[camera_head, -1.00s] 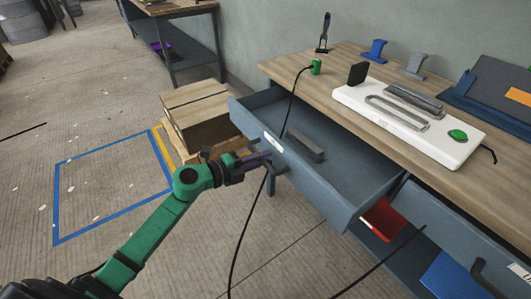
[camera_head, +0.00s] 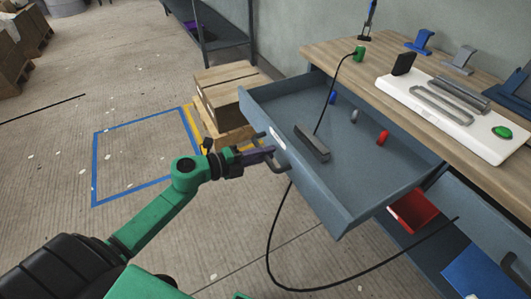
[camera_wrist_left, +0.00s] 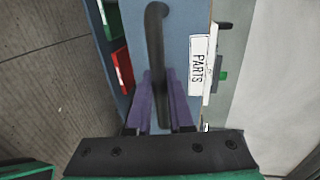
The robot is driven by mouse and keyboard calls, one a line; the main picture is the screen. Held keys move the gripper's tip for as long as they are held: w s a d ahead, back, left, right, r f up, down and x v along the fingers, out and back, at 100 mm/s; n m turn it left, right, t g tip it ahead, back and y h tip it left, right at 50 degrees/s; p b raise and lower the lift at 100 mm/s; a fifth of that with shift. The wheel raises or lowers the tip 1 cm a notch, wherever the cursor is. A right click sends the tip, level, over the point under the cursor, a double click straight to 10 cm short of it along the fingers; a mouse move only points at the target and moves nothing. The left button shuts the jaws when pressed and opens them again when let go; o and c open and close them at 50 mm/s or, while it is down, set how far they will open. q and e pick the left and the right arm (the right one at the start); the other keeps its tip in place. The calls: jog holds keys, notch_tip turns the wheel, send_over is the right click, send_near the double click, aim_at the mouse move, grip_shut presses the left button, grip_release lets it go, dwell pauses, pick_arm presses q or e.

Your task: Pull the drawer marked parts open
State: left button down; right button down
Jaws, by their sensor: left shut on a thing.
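The blue-grey drawer (camera_head: 345,178) stands pulled far out from under the wooden workbench. In the left wrist view its front (camera_wrist_left: 180,45) carries a white label (camera_wrist_left: 198,68) reading PARTS. My left gripper (camera_head: 272,153) is at the drawer front, its purple fingers shut on the dark bar handle (camera_wrist_left: 155,35), which also shows in the head view (camera_head: 280,160). Inside the drawer lie a grey block (camera_head: 312,143), a blue piece (camera_head: 332,97), a grey piece (camera_head: 354,116) and a red piece (camera_head: 382,137). My right gripper is not in view.
The bench top (camera_head: 335,52) holds a white fixture (camera_head: 455,115) with a green button. A second drawer (camera_head: 495,245) and a red bin (camera_head: 412,210) are below right. Cardboard boxes (camera_head: 225,88) stand behind the drawer. A black cable hangs across the drawer to the floor.

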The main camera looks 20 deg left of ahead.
pick_arm(q)
jog(key=c, duration=0.8)
grip_release()
jog(key=v, duration=1.4)
jog(key=shift+s+a, duration=0.1)
jog(key=shift+s, duration=0.15)
